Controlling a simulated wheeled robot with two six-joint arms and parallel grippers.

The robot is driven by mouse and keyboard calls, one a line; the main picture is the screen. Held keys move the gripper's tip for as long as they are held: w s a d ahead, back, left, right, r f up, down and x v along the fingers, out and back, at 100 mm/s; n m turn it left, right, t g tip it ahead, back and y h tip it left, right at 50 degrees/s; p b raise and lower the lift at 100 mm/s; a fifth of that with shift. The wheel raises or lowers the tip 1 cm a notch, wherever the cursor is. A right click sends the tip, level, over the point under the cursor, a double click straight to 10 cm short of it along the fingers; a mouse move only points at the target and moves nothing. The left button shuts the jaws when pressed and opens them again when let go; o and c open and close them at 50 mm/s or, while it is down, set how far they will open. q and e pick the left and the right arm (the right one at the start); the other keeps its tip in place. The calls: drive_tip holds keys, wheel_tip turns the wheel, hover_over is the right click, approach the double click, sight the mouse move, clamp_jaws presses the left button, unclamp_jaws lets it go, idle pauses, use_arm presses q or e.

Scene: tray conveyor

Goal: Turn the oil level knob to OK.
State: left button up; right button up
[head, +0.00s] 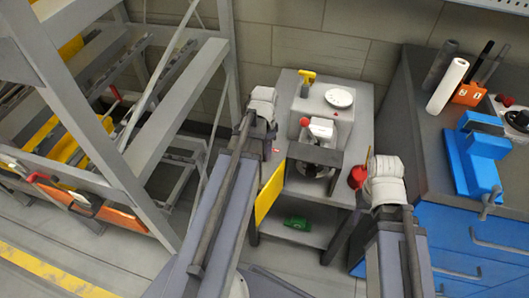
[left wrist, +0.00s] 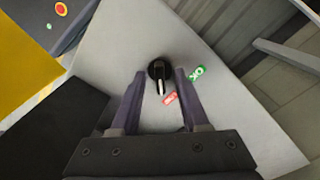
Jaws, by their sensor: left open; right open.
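The black oil level knob (left wrist: 159,69) sits on a pale grey panel (left wrist: 105,45) in the left wrist view. Its white pointer points down, near a red label (left wrist: 170,98). A green OK label (left wrist: 197,73) lies to the knob's right. My left gripper (left wrist: 160,75) is open, with one finger on each side of the knob in the picture; I cannot tell whether they touch it. I cannot make out the knob in the head view. My right gripper (head: 367,159) is near the grey machine cart's right side, its fingers barely visible.
The grey cart (head: 357,100) carries a white round lid (head: 339,97), a yellow handle (head: 307,80) and a green item (head: 296,223) below. A metal rack (head: 175,105) stands left. A blue workbench (head: 460,235) with a blue vise (head: 477,155) stands right.

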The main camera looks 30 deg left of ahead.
use_arm(q)
clamp_jaws()
idle(0.4)
idle(0.4)
drive_tip(key=n, duration=0.8)
drive_tip(key=shift+n, duration=0.4)
drive_tip(key=n, duration=0.4)
drive_tip(key=shift+n, duration=2.5)
